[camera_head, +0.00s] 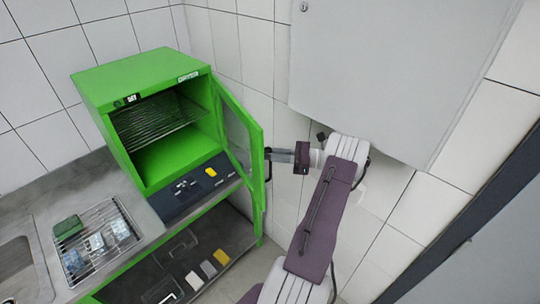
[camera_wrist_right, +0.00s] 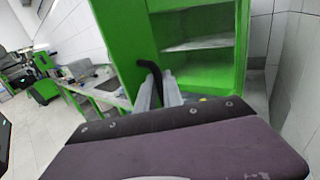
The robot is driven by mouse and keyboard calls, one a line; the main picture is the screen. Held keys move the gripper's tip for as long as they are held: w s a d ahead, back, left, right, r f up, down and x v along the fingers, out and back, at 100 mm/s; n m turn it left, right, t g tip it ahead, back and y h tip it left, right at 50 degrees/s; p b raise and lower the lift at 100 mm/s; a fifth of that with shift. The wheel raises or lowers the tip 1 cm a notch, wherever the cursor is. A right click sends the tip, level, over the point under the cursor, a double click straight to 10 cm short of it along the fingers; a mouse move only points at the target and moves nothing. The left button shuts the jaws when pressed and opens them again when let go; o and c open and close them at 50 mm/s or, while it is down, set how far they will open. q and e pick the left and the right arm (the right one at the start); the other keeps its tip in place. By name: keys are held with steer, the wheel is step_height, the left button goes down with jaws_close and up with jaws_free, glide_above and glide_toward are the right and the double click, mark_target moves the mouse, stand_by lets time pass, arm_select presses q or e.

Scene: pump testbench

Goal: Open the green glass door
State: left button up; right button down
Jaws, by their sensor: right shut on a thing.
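The green glass door (camera_head: 243,146) of the green cabinet (camera_head: 160,120) stands open, swung out to the right of the cabinet's opening. Its black handle (camera_head: 268,162) is on the outer side, near the free edge. My right gripper (camera_head: 275,156) reaches in from the right and its fingers are shut on the handle. In the right wrist view the dark handle (camera_wrist_right: 152,75) sits between the two gripper fingers (camera_wrist_right: 160,92), with green panels behind. The cabinet's inside shows a wire shelf (camera_head: 158,123). My left gripper is not in view.
A grey wall box (camera_head: 390,70) hangs above my right arm. A tiled wall is close behind the door. A wire rack (camera_head: 95,242) with small items lies on the counter at left, beside a sink (camera_head: 18,270). A lower shelf (camera_head: 190,262) holds several small items.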

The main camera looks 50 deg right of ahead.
steer(key=c, duration=1.5)
jaws_free()
steer(key=shift+s+d+f+b, duration=0.15)
steer(key=shift+s+d+b, duration=0.05)
steer(key=shift+s+b, duration=0.1)
steer(key=b+v, duration=0.3)
steer(key=v, duration=0.5)
steer(key=shift+s, duration=0.15)
steer(key=shift+d, duration=0.1)
